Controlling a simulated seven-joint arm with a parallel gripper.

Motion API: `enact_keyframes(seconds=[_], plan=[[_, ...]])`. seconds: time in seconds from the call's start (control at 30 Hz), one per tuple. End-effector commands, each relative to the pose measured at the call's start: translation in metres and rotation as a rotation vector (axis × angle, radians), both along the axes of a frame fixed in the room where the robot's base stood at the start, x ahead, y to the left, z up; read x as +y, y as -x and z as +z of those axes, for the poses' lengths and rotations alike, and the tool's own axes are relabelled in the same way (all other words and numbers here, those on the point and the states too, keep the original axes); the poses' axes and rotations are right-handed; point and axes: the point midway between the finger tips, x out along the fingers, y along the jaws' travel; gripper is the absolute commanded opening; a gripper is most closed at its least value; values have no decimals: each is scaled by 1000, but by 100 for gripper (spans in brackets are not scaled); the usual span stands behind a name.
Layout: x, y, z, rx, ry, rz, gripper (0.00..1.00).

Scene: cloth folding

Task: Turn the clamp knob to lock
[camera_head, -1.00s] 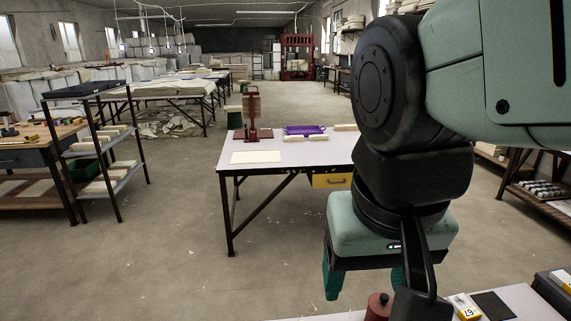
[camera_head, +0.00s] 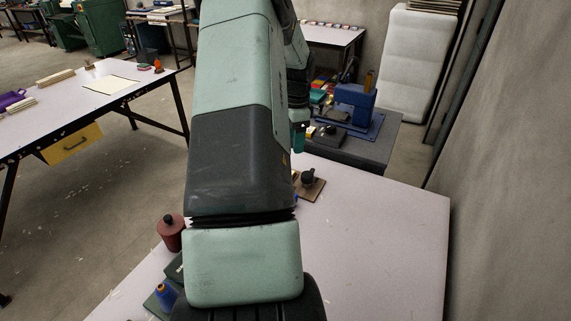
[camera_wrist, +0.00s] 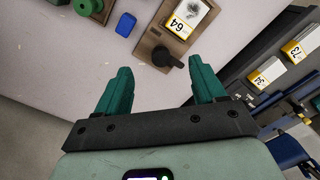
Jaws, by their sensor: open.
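The black clamp knob (camera_wrist: 163,55) stands on a small wooden board (camera_wrist: 150,45) in the wrist view. The knob appears beyond the fingertips, nearer the right finger. In the head view my arm hides most of the gripper.
The near table (camera_head: 385,240) is clear on its right side. A red-brown canister (camera_head: 171,232) and a blue bottle (camera_head: 166,295) stand left of my arm. A blue machine (camera_head: 355,100) stands on a grey bench behind. A blue block (camera_wrist: 125,24) lies beside the board.

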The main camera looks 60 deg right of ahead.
Motion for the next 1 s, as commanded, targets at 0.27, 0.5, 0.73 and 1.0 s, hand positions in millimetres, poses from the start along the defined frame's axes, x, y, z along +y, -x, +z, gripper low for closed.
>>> enact_keyframes(seconds=[0.27,0.5,0.73,1.0], plan=[[-30,39,-40,21,6,-135,69],[-29,39,-79,22,3,-133,69],[-29,38,-119,21,5,-131,69],[-29,38,-140,20,7,-130,69]])
